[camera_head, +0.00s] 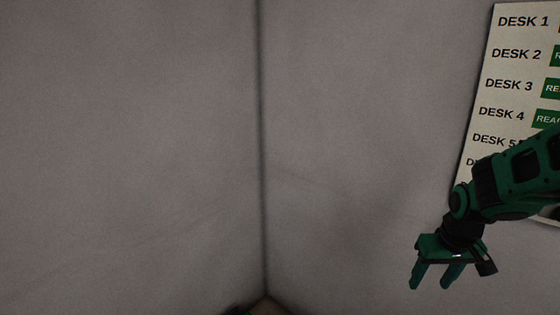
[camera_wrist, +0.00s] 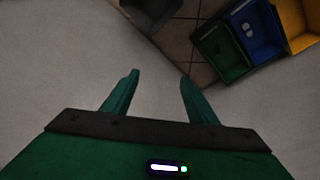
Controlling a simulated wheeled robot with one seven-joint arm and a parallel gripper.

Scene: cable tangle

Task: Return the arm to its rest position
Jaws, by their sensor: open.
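My gripper (camera_head: 431,284) is dark green and hangs at the lower right of the head view, with its fingers pointing down. My green and black arm reaches in from the right edge. In the wrist view my gripper (camera_wrist: 158,82) has its two fingers spread apart with nothing between them. The fingers point towards a pale surface, and no object touches them.
A board (camera_head: 487,100) listing desks hangs on the right wall, partly behind my arm. Two grey walls meet in a corner. The wrist view shows a tiled floor (camera_wrist: 178,45), green (camera_wrist: 222,55), blue (camera_wrist: 250,30) and yellow bins (camera_wrist: 298,25), and a dark object (camera_wrist: 152,10).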

